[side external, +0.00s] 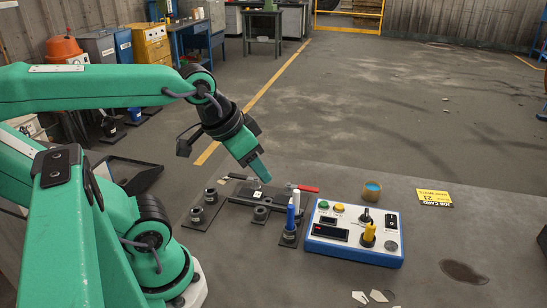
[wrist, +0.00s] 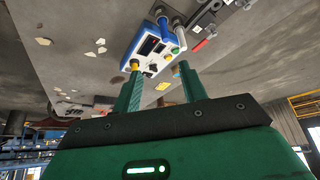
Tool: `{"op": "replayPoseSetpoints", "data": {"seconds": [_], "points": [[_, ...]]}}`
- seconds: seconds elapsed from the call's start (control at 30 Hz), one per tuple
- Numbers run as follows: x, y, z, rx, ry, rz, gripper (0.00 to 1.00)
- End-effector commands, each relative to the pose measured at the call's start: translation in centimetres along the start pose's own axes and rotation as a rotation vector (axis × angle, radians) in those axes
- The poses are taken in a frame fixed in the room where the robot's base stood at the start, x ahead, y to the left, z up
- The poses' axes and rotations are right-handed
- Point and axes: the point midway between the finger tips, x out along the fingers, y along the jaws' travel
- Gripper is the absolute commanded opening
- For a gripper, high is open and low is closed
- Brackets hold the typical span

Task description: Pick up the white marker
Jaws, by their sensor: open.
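The white marker (side external: 296,200) stands upright in the side external view, just behind the blue marker (side external: 290,217), which stands in a dark holder. The white marker's lower part is hidden. In the wrist view a pale upright shape (wrist: 179,22) beside a blue one looks like the white marker, but it is small. My gripper (side external: 262,174) points down and right, above and left of the white marker, apart from it. In the wrist view my gripper (wrist: 160,84) has its two green fingers wide apart with nothing held between them.
A blue-and-white control box (side external: 355,232) with a yellow knob (side external: 369,232) stands right of the markers. A dark fixture (side external: 255,196) and a red-handled tool (side external: 306,188) lie left and behind. A cup (side external: 372,190) and yellow job card (side external: 434,198) are farther right. Pale scraps lie in front.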

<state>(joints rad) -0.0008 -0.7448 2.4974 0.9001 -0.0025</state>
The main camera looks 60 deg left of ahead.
Motion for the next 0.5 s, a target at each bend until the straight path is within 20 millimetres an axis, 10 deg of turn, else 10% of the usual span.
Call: {"op": "replayPoseSetpoints", "data": {"seconds": [0.5], "points": [[3.4, -1.2, -3.2, -0.152, -0.15, -0.027, 0.42]]}}
